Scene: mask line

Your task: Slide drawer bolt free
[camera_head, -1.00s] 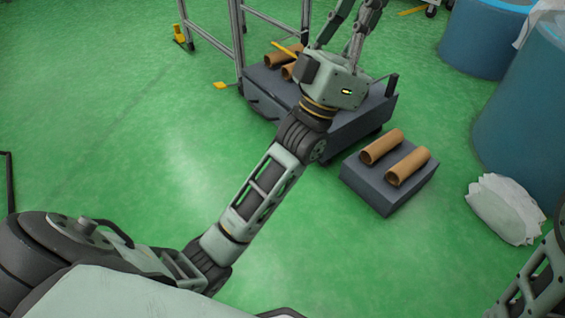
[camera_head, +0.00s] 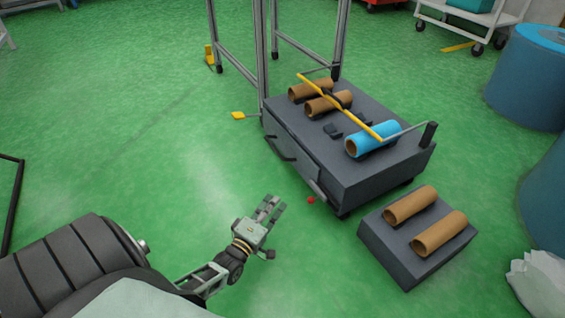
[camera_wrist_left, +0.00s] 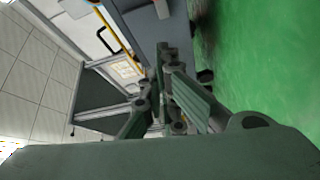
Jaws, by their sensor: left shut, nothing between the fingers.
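The low dark grey cart (camera_head: 375,180) stands at centre right in the head view. Its drawer front (camera_head: 291,153) faces left and carries a dark handle (camera_head: 280,148). A light grey strip (camera_head: 316,190), possibly the bolt, sits at the drawer's near end. A small red piece (camera_head: 311,200) shows just below it; whether it is joined to the strip I cannot tell. My left gripper (camera_head: 272,205) is shut and empty, in front of the drawer and apart from it. Its fingers (camera_wrist_left: 168,85) also show in the left wrist view. My right gripper is not in view.
A yellow bar (camera_head: 340,107) crosses the cart top over cardboard tubes (camera_head: 328,104) and a blue roll (camera_head: 372,138). A lower grey block (camera_head: 410,262) holds two tubes. Metal frame posts (camera_head: 261,60) rise behind.

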